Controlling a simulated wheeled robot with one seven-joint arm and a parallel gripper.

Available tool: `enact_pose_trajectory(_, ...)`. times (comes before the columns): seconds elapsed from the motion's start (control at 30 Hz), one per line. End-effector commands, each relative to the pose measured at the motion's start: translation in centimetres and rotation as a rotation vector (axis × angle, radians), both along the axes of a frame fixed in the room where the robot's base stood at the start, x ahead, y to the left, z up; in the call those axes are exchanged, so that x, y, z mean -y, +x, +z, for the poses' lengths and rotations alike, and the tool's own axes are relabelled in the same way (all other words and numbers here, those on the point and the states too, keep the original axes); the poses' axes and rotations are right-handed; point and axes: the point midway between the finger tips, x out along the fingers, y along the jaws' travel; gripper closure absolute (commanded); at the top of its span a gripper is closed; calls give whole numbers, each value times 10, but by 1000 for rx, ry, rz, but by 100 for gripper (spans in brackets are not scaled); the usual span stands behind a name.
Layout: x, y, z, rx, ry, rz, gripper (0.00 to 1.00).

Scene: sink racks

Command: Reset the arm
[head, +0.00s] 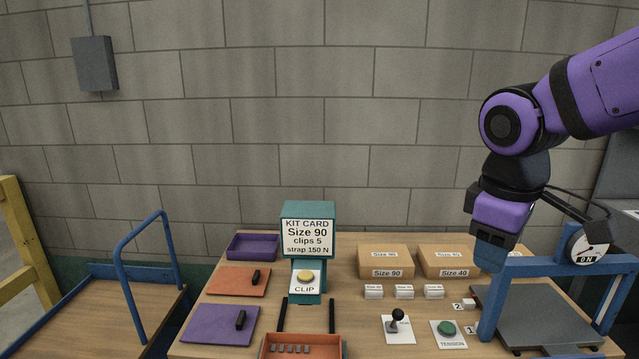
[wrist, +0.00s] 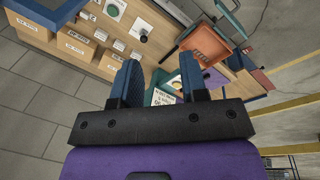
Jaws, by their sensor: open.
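My purple and black arm reaches in from the right in the head view, with my gripper (head: 490,255) pointing down above the right part of the table, in front of the wall. In the wrist view, my gripper (wrist: 158,85) shows two blue fingers standing well apart with nothing between them. The fingertips are hard to make out in the head view. The gripper appears clear of the boxes and the blue frame, though its exact distance from them cannot be told.
The wooden table (head: 225,315) holds a teal clip dispenser (head: 308,215), an orange tray (head: 300,347) with several clips, cardboard boxes (head: 386,258), a joystick (head: 397,322), and a green button (head: 447,328). A blue frame (head: 560,267) stands at right. A cart with a blue rail (head: 120,262) is at left.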

Motion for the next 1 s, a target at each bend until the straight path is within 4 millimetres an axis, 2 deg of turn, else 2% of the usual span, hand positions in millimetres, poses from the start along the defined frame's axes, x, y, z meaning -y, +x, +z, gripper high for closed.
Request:
enact_pose_trajectory(0.03, 11, -9, 7, 38, 29, -73, 60)
enact_pose_trajectory(0.2, 36, -38, 25, 155, 131, -318, 60)
enact_pose_trajectory(0.5, 60, -81, 40, 320, 278, -651, 60)
enact_pose_trajectory(0.7, 64, -90, 41, 355, 310, -723, 60)
enact_pose_trajectory(1.0, 64, -90, 41, 355, 312, -723, 60)
